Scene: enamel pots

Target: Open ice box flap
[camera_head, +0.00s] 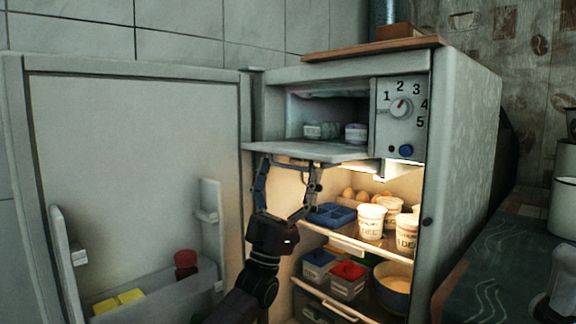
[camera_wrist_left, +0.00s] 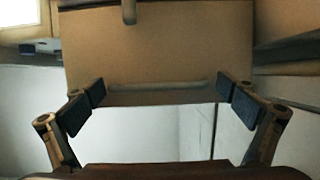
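The ice box flap (camera_head: 300,151) is a pale panel at the top of the open fridge. It lies folded down and about level, and the ice box (camera_head: 330,108) behind it stands open. My left gripper (camera_head: 287,166) is just below the flap's front part, pointing up with its fingers spread. In the left wrist view the flap's underside (camera_wrist_left: 160,50) fills the upper middle, with a long raised strip near its edge. The gripper's two pads (camera_wrist_left: 161,92) stand apart on either side, with nothing held between them. I cannot tell whether the fingertips touch the flap. My right gripper is not in view.
The fridge door (camera_head: 140,150) stands wide open at left. Shelves below hold white cups (camera_head: 371,221), eggs (camera_head: 362,195), a blue tray (camera_head: 331,215), lidded boxes (camera_head: 348,280) and a bowl (camera_head: 394,288). A dial panel (camera_head: 401,112) is right of the ice box. A dark counter is at right.

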